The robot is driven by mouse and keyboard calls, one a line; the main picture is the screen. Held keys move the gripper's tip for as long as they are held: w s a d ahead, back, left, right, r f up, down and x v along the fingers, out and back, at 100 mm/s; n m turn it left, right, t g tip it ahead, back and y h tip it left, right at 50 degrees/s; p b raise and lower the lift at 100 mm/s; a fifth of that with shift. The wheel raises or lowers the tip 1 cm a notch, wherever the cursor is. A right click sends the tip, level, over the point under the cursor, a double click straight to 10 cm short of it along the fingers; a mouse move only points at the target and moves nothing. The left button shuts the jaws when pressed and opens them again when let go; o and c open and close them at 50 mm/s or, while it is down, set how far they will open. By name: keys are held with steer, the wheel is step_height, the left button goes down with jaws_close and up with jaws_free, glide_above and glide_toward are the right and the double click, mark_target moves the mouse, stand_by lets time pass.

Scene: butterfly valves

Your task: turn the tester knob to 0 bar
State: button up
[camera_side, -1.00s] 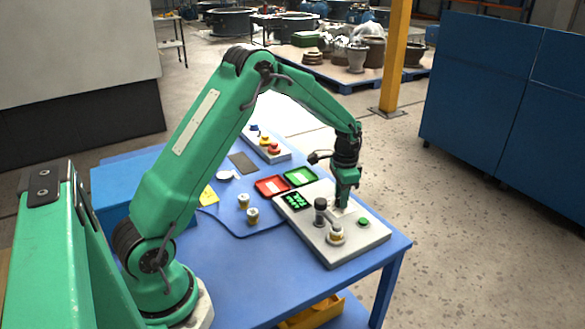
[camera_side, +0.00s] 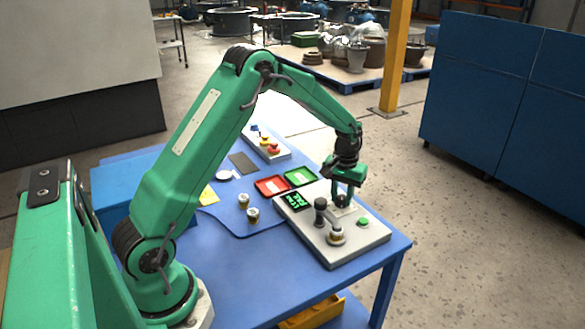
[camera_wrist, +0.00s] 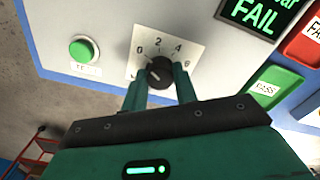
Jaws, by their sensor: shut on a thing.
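The black tester knob (camera_wrist: 160,68) sits on a white dial plate (camera_wrist: 187,43) marked 0, 2, 4 and 6. My gripper (camera_wrist: 163,75) is shut on the knob, with one green finger on each side. A small pale mark shows at the knob's left side, near the 0 end of the scale; its exact reading is hard to tell. In the side view my gripper (camera_side: 345,198) points down over the grey tester panel (camera_side: 325,243), and its fingers partly hide the knob. The tester display (camera_wrist: 262,15) shows "bar" and "FAIL" in green.
A green button (camera_wrist: 84,49) is left of the dial in the wrist view. In the side view a dark upright cylinder (camera_side: 320,212) and a seated valve (camera_side: 336,235) stand close to my gripper. Red (camera_side: 272,186) and green (camera_side: 300,176) trays lie behind the panel.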

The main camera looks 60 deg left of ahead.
mark_target(342, 197)
steer(key=shift+r+n, duration=0.1)
steer(key=shift+n, duration=0.4)
steer(key=o, duration=1)
steer(key=shift+c, duration=0.2)
steer(key=shift+r, duration=0.1)
step_height(342, 197, up, 7)
steer(key=shift+r, duration=0.3)
